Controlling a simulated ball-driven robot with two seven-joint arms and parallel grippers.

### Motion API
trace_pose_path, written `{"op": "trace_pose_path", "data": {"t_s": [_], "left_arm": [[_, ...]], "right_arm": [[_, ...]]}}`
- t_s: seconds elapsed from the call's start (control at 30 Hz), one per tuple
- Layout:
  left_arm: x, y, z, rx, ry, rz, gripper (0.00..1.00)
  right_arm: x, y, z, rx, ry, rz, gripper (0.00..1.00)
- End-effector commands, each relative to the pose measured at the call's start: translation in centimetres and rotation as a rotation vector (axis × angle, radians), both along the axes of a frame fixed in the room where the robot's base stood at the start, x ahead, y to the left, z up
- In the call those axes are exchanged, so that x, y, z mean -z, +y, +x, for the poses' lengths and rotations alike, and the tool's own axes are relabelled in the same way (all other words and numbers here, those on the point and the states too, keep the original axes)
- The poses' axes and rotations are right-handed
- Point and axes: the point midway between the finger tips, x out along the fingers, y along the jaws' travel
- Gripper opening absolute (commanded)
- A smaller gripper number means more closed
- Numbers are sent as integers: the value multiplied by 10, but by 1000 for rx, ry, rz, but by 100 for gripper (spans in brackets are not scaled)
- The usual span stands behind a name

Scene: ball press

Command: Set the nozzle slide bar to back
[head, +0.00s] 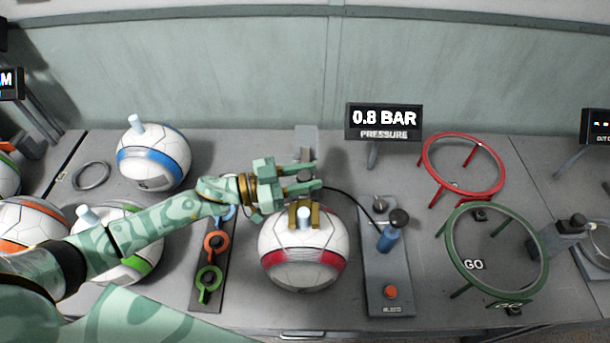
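My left gripper (312,178) reaches in from the left, just behind and above the red-banded ball (304,262). Its fingers point right and stand apart; a small grey part shows between them, and I cannot tell whether they touch it. A grey upright piece (306,140) rises behind the gripper, its lower part hidden. It may belong to the nozzle slide, but the slide bar cannot be made out clearly. Brass prongs (315,217) stand around a pale plug (303,217) on top of the ball. My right gripper is not in view.
A pressure display (384,121) reads 0.8 BAR. A control panel (385,270) with a blue-bodied, dark-knobbed lever (389,238) stands right of the ball, joined by a black hose. Red (463,135) and green (452,250) ring stands are farther right. Other balls (153,160) lie left.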

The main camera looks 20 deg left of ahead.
Motion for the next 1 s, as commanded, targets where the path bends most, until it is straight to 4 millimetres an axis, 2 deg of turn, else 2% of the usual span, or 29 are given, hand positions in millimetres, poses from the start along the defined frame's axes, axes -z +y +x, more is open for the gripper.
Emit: {"op": "trace_pose_path", "data": {"t_s": [0.03,0.1,0.27,0.37,0.6,0.7,1.0], "left_arm": [[0,0,0,0,0,0,18],[0,0,0,0,0,0,0],[1,2,5,-1,-1,1,0],[2,7,22,-1,-2,2,0],[4,23,80,-2,-3,2,0],[4,27,94,-1,0,1,0],[0,30,101,-4,-1,2,0]], "right_arm": [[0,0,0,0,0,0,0],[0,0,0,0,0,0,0],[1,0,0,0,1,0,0],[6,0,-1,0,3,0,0],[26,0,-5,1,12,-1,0],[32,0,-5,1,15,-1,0],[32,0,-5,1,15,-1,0]]}}
